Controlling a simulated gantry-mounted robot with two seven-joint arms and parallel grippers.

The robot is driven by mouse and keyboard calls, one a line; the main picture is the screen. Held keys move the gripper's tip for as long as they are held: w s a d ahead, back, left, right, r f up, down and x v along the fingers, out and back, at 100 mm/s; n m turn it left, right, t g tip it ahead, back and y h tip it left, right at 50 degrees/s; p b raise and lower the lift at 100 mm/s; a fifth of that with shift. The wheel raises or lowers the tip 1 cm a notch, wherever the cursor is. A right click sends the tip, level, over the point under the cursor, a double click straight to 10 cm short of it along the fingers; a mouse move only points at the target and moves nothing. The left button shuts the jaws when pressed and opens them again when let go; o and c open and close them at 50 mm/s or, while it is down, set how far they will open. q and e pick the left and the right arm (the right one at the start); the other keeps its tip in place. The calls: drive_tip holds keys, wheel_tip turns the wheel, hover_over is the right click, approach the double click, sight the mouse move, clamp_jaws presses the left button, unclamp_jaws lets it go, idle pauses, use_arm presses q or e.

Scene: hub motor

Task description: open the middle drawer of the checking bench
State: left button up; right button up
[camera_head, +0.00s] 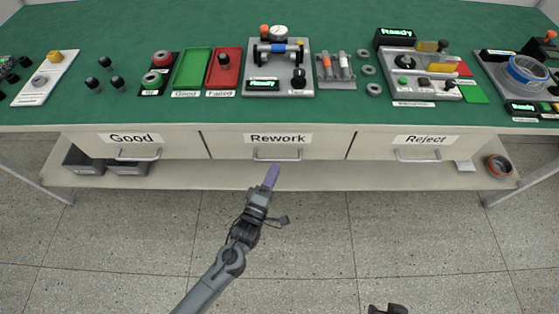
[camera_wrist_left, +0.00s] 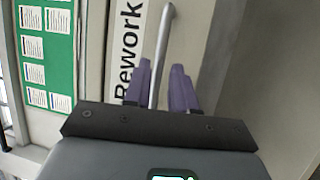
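The middle drawer (camera_head: 230,146), labelled "Rework", is shut, its front in line with its neighbours. Its grey bar handle (camera_head: 277,158) also shows in the left wrist view (camera_wrist_left: 163,45). My left gripper (camera_head: 271,176) has purple fingers and is just in front of this handle. In the left wrist view the fingers (camera_wrist_left: 163,85) are apart, with the handle bar running between them, closer to the left finger. Contact cannot be told. A dark part at the bottom edge of the head view seems to belong to my right arm; its fingers are not clear.
The "Good" drawer (camera_head: 180,145) and "Reject" drawer (camera_head: 370,146) sit on either side, both shut. A shelf (camera_head: 220,178) runs below, holding grey bins (camera_head: 127,168) and an orange-rimmed roll (camera_head: 498,165). The green bench top (camera_head: 140,40) carries several fixtures. The floor in front is clear.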

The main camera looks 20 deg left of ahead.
sight(279, 159)
use_arm(q)
drive_tip(key=shift+w+r+b, duration=0.25)
drive_tip(key=shift+w+b, duration=0.1)
drive_tip(key=shift+w, duration=0.95)
drive_tip(key=shift+w+r+b, duration=0.2)
drive_tip(key=shift+w+b, duration=0.15)
drive_tip(key=shift+w, duration=0.9)
clamp_jaws()
